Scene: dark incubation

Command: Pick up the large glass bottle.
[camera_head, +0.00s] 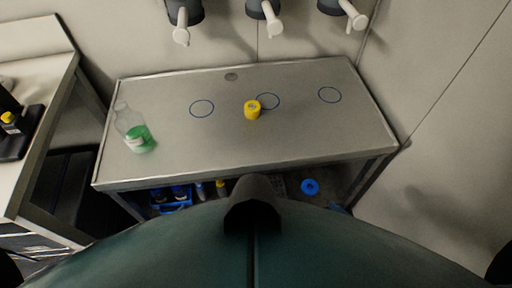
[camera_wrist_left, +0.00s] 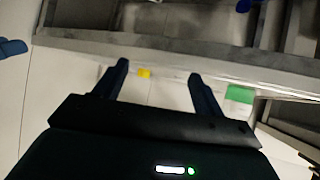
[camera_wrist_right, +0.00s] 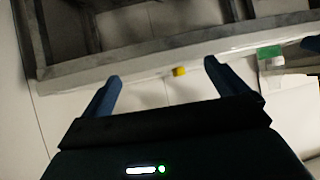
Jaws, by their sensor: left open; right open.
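The large glass bottle (camera_head: 132,128) stands near the left end of the steel table (camera_head: 300,130) in the head view. It is clear, with green liquid at its bottom. Its green part also shows in the left wrist view (camera_wrist_left: 239,94) and in the right wrist view (camera_wrist_right: 269,52). My left gripper (camera_wrist_left: 158,68) is open and empty, with the table edge ahead of its fingers. My right gripper (camera_wrist_right: 162,70) is open and empty, also short of the table. Neither gripper shows in the head view, and both are apart from the bottle.
A yellow round object (camera_head: 252,110) sits mid-table beside one of three blue circles. Three dispensers with white spouts (camera_head: 265,15) hang on the wall behind. A lower shelf holds blue items (camera_head: 310,186). A white bench (camera_head: 35,70) stands at left. The table's right half is clear.

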